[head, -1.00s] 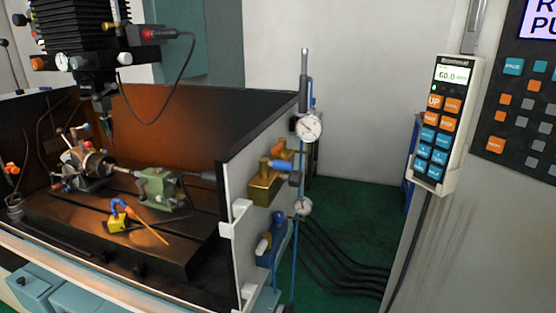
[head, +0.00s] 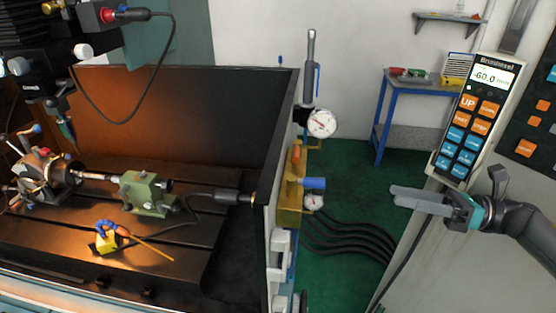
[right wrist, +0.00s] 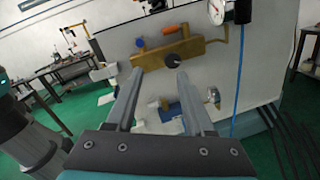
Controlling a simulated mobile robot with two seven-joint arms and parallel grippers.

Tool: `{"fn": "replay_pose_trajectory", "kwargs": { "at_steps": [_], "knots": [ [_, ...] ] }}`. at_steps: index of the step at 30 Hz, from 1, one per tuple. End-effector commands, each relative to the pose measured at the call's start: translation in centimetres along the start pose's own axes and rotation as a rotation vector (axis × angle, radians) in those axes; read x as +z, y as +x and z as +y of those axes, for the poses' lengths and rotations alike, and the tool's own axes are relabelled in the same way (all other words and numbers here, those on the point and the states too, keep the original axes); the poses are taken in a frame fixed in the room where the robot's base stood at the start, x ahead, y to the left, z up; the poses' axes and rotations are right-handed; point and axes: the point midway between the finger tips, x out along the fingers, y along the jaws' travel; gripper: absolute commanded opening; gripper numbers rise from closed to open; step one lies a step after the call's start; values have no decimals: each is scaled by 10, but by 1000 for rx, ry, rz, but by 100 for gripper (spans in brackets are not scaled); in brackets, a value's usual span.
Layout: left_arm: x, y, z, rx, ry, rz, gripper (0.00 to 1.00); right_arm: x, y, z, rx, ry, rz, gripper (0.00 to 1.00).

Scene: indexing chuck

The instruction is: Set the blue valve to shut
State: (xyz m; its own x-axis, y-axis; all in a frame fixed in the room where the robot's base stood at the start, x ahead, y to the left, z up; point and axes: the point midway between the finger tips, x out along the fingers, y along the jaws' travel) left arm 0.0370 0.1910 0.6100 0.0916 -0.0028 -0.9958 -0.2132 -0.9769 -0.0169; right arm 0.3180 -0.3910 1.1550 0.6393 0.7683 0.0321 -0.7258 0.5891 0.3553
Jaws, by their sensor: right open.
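My right gripper (head: 396,196) comes in from the right in the head view, to the right of the machine's side panel and apart from it. In the right wrist view its two fingers (right wrist: 158,73) are spread, with nothing between them. A blue valve body (right wrist: 170,112) shows low on the panel beyond the fingers, partly hidden; its lever position cannot be told. Above it is a brass block (right wrist: 200,47) with an orange handle (right wrist: 140,42), a blue handle and a dark knob. In the head view the brass block (head: 287,216) has a blue knob (head: 314,183) facing right.
A dial gauge (head: 321,123) stands above the brass block. Black hoses (head: 350,238) run over the green floor. A control pendant (head: 468,120) hangs right, close to my right arm. A blue table (head: 382,112) stands behind.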

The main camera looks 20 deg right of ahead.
Motion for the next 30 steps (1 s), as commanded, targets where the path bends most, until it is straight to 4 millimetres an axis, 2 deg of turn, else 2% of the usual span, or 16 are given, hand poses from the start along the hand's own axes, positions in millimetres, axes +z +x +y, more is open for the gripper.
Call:
{"fn": "replay_pose_trajectory", "kwargs": {
  "at_steps": [1, 3, 7, 10, 21, 30],
  "knots": [
    [0, -4, 0, 0, 0, 0, 53, 10, 2, 12, 53, -67, 34, 53],
    [-1, -5, 0, 0, 0, 0, 53, 17, 4, 23, 102, -128, 61, 53],
    [-1, -7, 0, 0, 0, 0, 53, 19, 10, 31, 137, -169, 77, 53],
    [-1, -9, 0, 0, -1, 0, 53, 19, 21, 32, 137, -169, 76, 53],
    [-1, -22, 1, 2, 0, -1, 53, 14, 91, 41, 136, -168, 73, 53],
    [-2, -28, 1, 3, 0, -2, 53, 10, 137, 46, 132, -166, 71, 53]
  ]
}}
